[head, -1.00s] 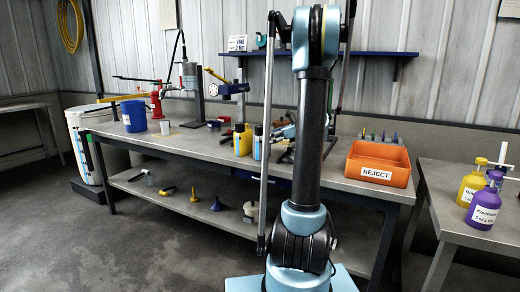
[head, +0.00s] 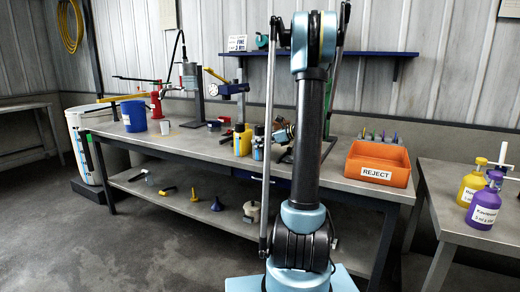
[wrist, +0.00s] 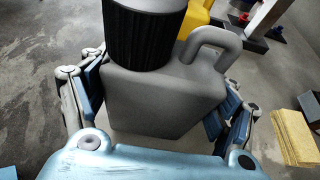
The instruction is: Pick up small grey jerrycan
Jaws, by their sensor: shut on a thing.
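The grey jerrycan (wrist: 165,108) fills the middle of the wrist view. It has a ribbed black cap (wrist: 146,30) and a looped grey handle (wrist: 212,42) at its upper right. My gripper (wrist: 158,98) has its blue-padded fingers on either side of the can's body and is shut on it. The can's lower part is hidden by my gripper's body. In the head view, my gripper is partly hidden behind my arm, near the small bottles on the bench. I cannot tell there whether the can touches the bench.
A yellow can (head: 242,140) stands close by on the bench (head: 200,142); a yellow thing (wrist: 196,14) also shows behind the grey can in the wrist view. An orange reject bin (head: 378,164) is to the right. A blue bucket (head: 133,116) stands at the left.

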